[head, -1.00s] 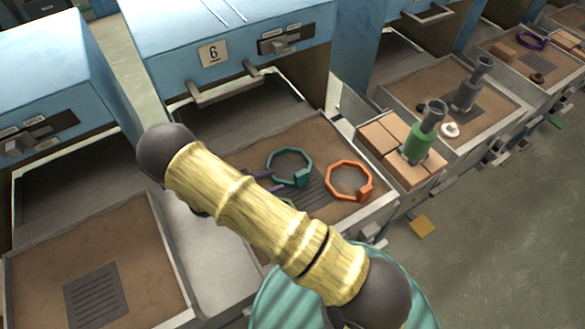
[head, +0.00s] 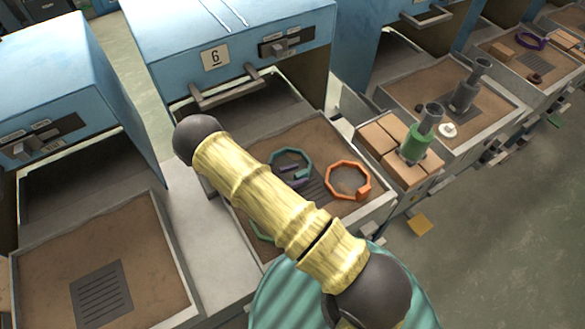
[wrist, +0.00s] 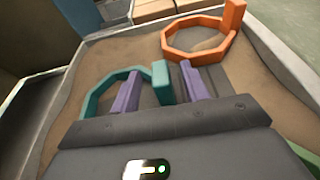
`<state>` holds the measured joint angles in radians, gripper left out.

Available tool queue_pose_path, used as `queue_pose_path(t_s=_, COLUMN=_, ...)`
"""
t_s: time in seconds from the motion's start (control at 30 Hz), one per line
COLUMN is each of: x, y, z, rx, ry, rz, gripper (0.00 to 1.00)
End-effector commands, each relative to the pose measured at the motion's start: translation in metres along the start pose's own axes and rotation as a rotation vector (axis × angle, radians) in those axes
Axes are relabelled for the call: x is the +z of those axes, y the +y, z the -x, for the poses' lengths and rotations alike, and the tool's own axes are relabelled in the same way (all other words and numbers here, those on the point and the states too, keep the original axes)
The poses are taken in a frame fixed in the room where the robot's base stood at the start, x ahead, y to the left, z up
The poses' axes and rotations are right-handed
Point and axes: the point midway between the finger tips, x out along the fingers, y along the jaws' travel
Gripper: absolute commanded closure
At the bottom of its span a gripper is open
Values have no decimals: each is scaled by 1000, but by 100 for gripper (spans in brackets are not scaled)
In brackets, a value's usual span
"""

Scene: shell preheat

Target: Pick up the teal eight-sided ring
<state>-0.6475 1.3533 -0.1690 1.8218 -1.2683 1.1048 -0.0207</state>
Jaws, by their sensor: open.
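The teal eight-sided ring (head: 291,151) lies on the brown sand of the open tray below the number 6, left of the orange ring. In the wrist view the teal ring (wrist: 95,103) shows its far arc and its upright block; its near side is hidden by my gripper. My gripper (wrist: 159,72) is open, with two purple fingers. The fingers also show over the ring in the head view (head: 296,176). I cannot tell whether they touch it.
An orange eight-sided ring (head: 348,180) lies close to the right. A green ring (head: 261,238) is mostly hidden behind my arm. Tray walls surround the sand. Tan bricks (head: 377,139) and a green-and-grey bottle-like piece (head: 415,146) stand beyond the tray's right side.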

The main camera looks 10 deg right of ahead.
Motion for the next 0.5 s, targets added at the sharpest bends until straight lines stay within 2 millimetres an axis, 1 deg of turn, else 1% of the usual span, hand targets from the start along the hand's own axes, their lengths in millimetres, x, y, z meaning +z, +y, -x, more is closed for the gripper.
queue_pose_path(t_s=0.03, x=3, y=-1, z=-8, rx=-3, ry=0, rz=1, gripper=55)
queue_pose_path(t_s=0.1, x=2, y=-1, z=-16, rx=-3, ry=0, rz=1, gripper=55)
queue_pose_path(t_s=0.17, x=1, y=0, z=-21, rx=-1, ry=0, rz=0, gripper=55)
queue_pose_path(t_s=0.5, x=0, y=0, z=-22, rx=1, ry=1, rz=-1, gripper=55)
